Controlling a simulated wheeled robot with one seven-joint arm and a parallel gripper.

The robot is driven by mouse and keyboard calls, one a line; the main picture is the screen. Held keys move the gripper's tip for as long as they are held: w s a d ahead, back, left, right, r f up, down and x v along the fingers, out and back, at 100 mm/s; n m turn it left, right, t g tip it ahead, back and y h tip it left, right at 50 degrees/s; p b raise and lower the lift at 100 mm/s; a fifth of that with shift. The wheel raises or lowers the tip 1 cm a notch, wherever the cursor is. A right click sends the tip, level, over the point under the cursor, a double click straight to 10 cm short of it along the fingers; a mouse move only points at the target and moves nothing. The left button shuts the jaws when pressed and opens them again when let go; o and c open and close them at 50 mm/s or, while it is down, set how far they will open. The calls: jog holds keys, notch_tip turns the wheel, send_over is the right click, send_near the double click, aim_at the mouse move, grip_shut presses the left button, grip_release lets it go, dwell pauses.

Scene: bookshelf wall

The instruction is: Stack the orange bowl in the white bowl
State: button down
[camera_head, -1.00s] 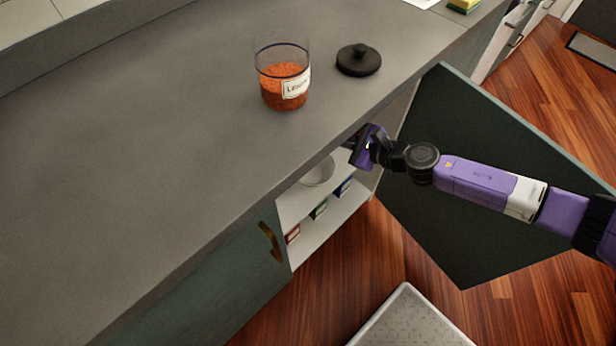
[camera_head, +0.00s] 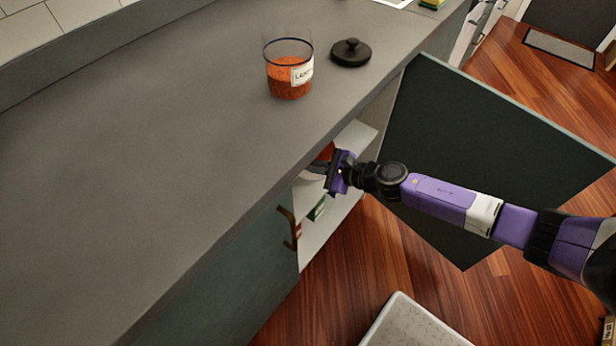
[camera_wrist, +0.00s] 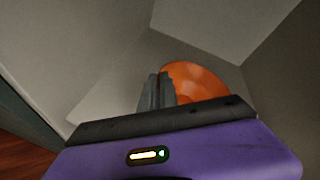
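The orange bowl (camera_wrist: 198,80) shows at the fingertips in the wrist view, its rim meeting the two nearly closed fingers. My gripper (camera_wrist: 156,92) is shut on that rim. In the head view, a sliver of the orange bowl (camera_head: 326,152) shows beside my gripper (camera_head: 331,170), under the counter's edge. The white bowl (camera_head: 316,167) is partly visible just below the orange one, inside the open cabinet. The counter and my gripper hide most of both bowls, and I cannot tell whether they touch. The white bowl is not seen in the wrist view.
The grey counter (camera_head: 170,130) overhangs the cabinet. A jar (camera_head: 289,78) and black lid (camera_head: 351,53) stand on it. The open dark door (camera_head: 470,150) is behind my arm. Small boxes (camera_head: 317,208) sit on the lower shelf. A grey-white object (camera_head: 415,325) is on the floor.

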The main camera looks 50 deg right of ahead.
jog(key=shift+f+b, duration=0.6)
jog(key=shift+f, duration=1.65)
jog(key=shift+f+b, duration=0.25)
jog(key=shift+b, duration=0.1)
jog(key=c, duration=1.6)
grip_release()
